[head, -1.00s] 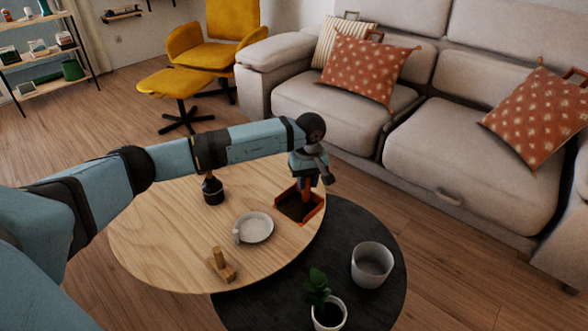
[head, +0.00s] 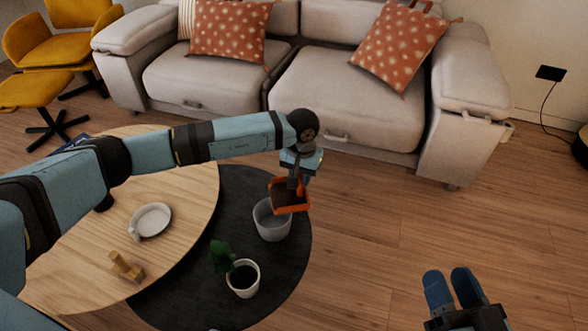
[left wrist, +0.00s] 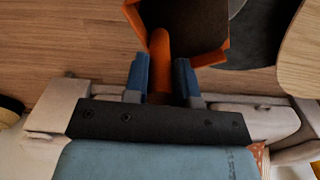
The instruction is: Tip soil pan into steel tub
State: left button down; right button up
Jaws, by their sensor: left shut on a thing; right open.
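The soil pan (head: 291,208) is orange with dark soil inside. My left gripper (head: 297,178) is shut on its handle and holds it in the air, above the far right part of the steel tub's rim. In the left wrist view, the orange handle (left wrist: 160,64) is between the two blue fingers, and dark soil (left wrist: 186,24) shows in the pan. The steel tub (head: 271,226) is a grey round tub upright on the dark round table; the pan hides part of its opening. My right gripper (head: 454,292) is open and empty at the lower right, over the floor.
A potted plant (head: 243,278) stands on the dark table (head: 180,300) in front of the tub. The wooden table (head: 75,265) at the left bears a white dish (head: 150,220) and a small wooden object (head: 126,267). A sofa (head: 345,110) stands behind.

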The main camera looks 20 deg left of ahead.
aim_at(297, 193)
pick_arm(q)
jog(key=shift+f+b, duration=0.35)
jog(key=shift+f, duration=0.3)
jog(key=shift+f+b, duration=0.55)
jog(key=shift+f, duration=0.4)
pick_arm(e)
jog(key=shift+a+f+g, duration=0.1)
jog(key=shift+f+g, duration=0.5)
jog(key=shift+f, duration=0.65)
